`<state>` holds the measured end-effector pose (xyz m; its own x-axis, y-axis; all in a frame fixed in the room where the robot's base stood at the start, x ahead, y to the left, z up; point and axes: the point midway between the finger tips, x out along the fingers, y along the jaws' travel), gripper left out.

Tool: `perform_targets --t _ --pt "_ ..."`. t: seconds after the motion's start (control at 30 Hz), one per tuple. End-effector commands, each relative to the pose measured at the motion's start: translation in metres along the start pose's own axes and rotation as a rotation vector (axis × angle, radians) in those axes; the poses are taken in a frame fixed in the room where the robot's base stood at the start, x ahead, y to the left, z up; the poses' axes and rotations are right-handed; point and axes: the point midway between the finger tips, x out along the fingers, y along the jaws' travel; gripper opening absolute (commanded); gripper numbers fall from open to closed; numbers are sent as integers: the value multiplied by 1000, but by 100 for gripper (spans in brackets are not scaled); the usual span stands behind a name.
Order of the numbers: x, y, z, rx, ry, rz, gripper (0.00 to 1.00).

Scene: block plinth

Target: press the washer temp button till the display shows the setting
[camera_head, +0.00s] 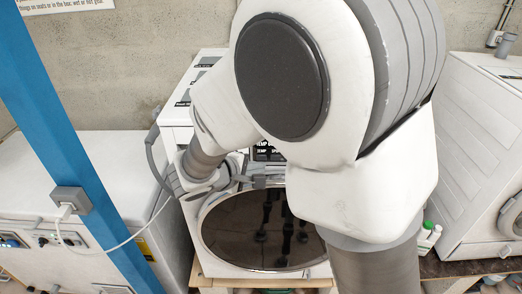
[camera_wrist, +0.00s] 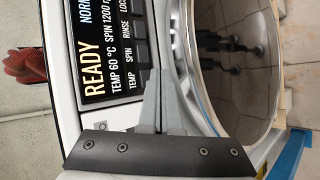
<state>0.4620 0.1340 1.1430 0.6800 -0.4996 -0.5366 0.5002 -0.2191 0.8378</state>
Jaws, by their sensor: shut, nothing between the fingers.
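The white washer has a big dark round door (camera_head: 265,235), which also shows in the wrist view (camera_wrist: 235,50). Its black display (camera_wrist: 98,45) appears sideways in the wrist view and reads READY, TEMP 60 °C and SPIN 1200, with the rest cut off. Labels TEMP, SPIN and RINSE run along the display's edge, with a row of dark grey buttons (camera_wrist: 139,52) beside them. My gripper (camera_wrist: 161,72) is shut and empty, its tips close to the TEMP end of that row. The fingers partly cover that end; I cannot tell whether they touch the TEMP button.
A blue post (camera_head: 75,130) with a grey socket box (camera_head: 72,200) and white cable stands at the left. White machines stand on both sides, one at the right (camera_head: 485,150). My arm hides much of the washer's front in the head view.

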Motion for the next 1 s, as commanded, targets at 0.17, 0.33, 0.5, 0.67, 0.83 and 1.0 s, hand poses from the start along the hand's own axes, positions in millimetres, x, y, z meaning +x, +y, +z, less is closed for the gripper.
perform_targets --t 0.17,0.33,0.5,0.67,0.83,1.0 --pt "0 0 0 0 0 0 0" --pt "0 0 0 0 0 0 0" --pt "0 0 0 0 0 0 0" --pt "0 0 0 0 0 0 0" --pt "1 0 0 0 0 0 0" --pt "5 1 -3 2 0 0 0"
